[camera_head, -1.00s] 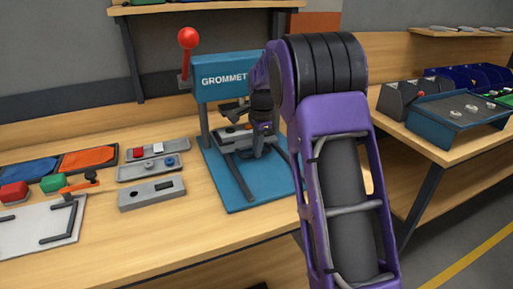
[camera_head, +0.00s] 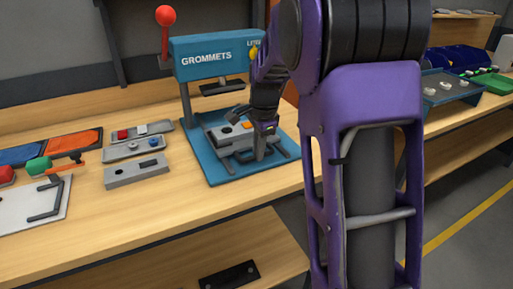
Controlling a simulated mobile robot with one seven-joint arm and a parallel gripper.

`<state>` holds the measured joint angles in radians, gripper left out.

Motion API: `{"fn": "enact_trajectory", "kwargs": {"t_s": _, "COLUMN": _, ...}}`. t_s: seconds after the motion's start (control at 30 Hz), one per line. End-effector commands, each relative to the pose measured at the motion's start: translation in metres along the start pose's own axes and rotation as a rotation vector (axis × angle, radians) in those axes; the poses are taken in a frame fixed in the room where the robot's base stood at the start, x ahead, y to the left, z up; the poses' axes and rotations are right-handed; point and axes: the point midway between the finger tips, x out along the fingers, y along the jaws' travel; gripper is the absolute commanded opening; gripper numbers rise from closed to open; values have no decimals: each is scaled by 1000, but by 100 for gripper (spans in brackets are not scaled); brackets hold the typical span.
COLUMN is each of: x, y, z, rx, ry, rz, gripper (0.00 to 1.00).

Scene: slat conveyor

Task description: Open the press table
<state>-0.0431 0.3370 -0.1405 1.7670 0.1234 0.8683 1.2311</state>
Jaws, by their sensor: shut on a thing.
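The teal grommet press (camera_head: 215,58) stands on the bench with a red-knobbed lever (camera_head: 166,30) raised at its left. Its grey press table (camera_head: 217,135), with a dark round spot and an orange patch on top, sits low on dark rails, forward of the upper tool (camera_head: 221,88). My gripper (camera_head: 261,148) reaches down at the table's front right and is shut on it. My arm and wrist hide the exact grip and the press's right side.
Grey fixture blocks (camera_head: 137,171) and small trays (camera_head: 134,147) lie left of the press. A white plate (camera_head: 25,215) with dark handles lies farther left. A teal sloped tray (camera_head: 450,95) stands right, behind my arm. The bench in front of the press is clear.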

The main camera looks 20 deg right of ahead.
Motion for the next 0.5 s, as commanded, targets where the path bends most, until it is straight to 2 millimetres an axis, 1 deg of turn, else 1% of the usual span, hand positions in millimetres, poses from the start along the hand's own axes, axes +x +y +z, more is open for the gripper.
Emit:
{"fn": "enact_trajectory", "kwargs": {"t_s": 0.07, "x": 0, "y": 0, "z": 0, "rx": 0, "ry": 0, "rz": -1, "gripper": 0}}
{"fn": "enact_trajectory", "kwargs": {"t_s": 0.1, "x": 0, "y": 0, "z": 0, "rx": 0, "ry": 0, "rz": -1, "gripper": 21}}
{"fn": "enact_trajectory", "kwargs": {"t_s": 0.23, "x": 0, "y": -1, "z": 0, "rx": 0, "ry": 0, "rz": -1, "gripper": 44}}
{"fn": "enact_trajectory", "kwargs": {"t_s": 0.27, "x": 0, "y": -1, "z": 0, "rx": 0, "ry": 0, "rz": -1, "gripper": 47}}
{"fn": "enact_trajectory", "kwargs": {"t_s": 0.5, "x": 0, "y": -1, "z": 0, "rx": 0, "ry": 0, "rz": -1, "gripper": 47}}
